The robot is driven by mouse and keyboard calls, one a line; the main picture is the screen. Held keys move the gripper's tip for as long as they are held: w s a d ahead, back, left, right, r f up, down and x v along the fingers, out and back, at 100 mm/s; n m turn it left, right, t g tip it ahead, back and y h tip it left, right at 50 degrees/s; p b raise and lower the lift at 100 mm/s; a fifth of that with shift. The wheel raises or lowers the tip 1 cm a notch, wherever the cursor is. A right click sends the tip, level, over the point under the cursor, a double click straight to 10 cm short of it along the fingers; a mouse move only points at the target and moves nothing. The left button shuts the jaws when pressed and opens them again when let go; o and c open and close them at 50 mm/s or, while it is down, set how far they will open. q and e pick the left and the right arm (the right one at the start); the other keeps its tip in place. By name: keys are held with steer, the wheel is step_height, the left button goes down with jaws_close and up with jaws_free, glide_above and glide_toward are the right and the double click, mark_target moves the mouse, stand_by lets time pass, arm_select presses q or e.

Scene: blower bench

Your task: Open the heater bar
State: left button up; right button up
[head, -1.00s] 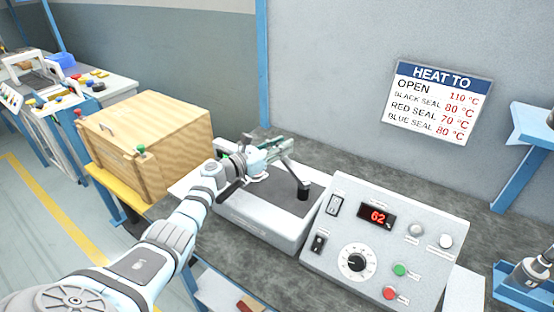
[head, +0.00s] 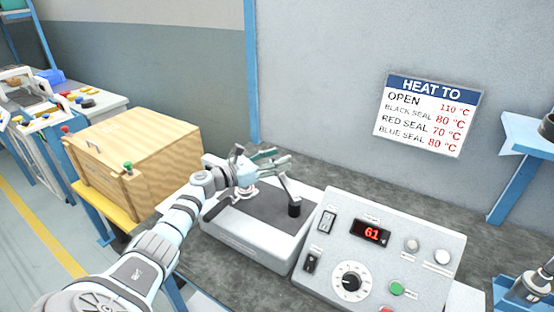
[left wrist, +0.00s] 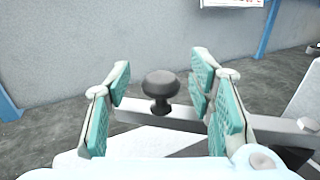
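The heater bar is a grey metal arm (head: 287,186) above the dark top of a white machine (head: 245,250). A black cylinder (head: 294,209) is at its near end. In the left wrist view, the bar (left wrist: 160,115) runs across and carries a round black knob (left wrist: 160,86). My left gripper (head: 268,158) is over the far part of the machine. Its teal fingers also show in the left wrist view (left wrist: 160,100), spread wide, with the knob in the gap between them and clear of both. The gripper hides part of the bar in the head view. My right gripper is out of view.
A control box (head: 385,245) with a red display reading 61, a dial and buttons stands right of the machine. A wooden crate (head: 135,150) stands left of my arm. A blue shelf (head: 530,133) is at right.

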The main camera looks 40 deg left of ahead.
arm_select(q)
steer(key=v, duration=1.2)
steer(key=shift+w, duration=0.1)
steer(key=shift+c, duration=0.2)
